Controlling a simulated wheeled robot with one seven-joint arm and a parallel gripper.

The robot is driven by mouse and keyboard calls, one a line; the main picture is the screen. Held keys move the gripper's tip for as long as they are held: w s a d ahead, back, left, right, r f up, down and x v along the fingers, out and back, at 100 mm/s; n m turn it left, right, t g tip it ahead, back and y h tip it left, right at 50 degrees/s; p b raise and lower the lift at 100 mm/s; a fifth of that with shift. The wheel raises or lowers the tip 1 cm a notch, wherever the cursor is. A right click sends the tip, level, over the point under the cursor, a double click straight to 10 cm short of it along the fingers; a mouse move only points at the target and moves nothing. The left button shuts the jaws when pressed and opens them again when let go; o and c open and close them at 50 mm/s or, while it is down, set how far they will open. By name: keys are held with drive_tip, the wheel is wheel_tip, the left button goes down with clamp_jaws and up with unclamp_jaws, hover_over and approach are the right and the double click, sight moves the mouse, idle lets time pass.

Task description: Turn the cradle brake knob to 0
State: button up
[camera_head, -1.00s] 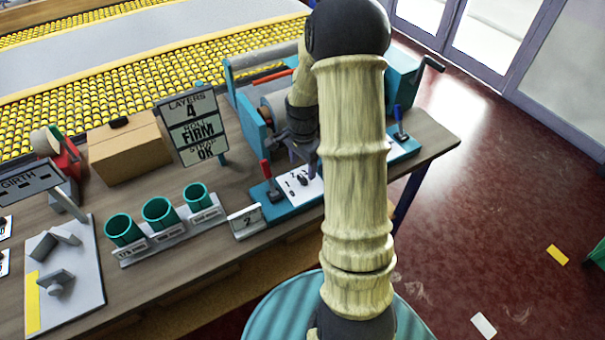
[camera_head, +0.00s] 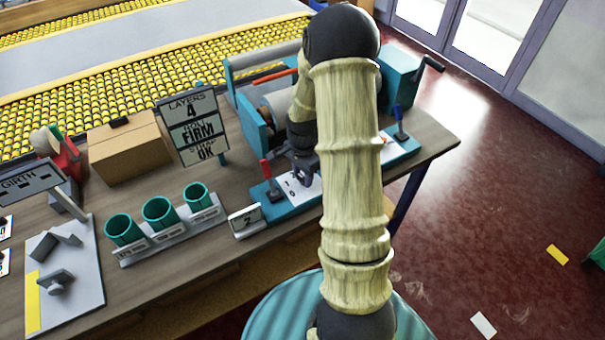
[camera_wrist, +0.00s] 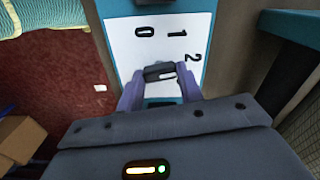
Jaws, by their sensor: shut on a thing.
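In the wrist view, my gripper (camera_wrist: 160,88) is shut on a dark knob (camera_wrist: 158,70), a finger on each side of it. The knob sits on a white dial plate (camera_wrist: 125,45) marked 0, 1 and 2. A small white mark shows on the knob; which number it points at I cannot tell. In the head view, my gripper (camera_head: 303,172) is down at the white plate on the teal control panel (camera_head: 290,211), and the knob is hidden behind it.
A red-handled lever (camera_head: 268,180) stands left of the dial and a blue-handled lever (camera_head: 398,122) right. Green cups (camera_head: 158,214), a sign (camera_head: 193,125) and a cardboard box (camera_head: 130,148) are further left.

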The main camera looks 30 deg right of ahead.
drive_tip(key=shift+n, duration=0.4)
drive_tip(key=n+p, duration=0.1)
drive_tip(key=n, duration=0.3)
drive_tip(key=shift+r, duration=0.15)
drive_tip(key=n+p, duration=0.2)
drive_tip(key=n, duration=0.3)
drive_tip(key=shift+w+n, duration=0.1)
drive_tip(key=shift+n, duration=0.2)
drive_tip(key=n+p, duration=0.1)
drive_tip(key=n, duration=0.3)
drive_tip(key=shift+n, duration=0.3)
drive_tip(key=n+p, duration=0.1)
drive_tip(key=n, duration=0.4)
drive_tip(key=shift+a+p, duration=0.1)
drive_tip(key=shift+p, duration=0.25)
drive_tip(key=shift+w, duration=0.1)
drive_tip(key=o, duration=1)
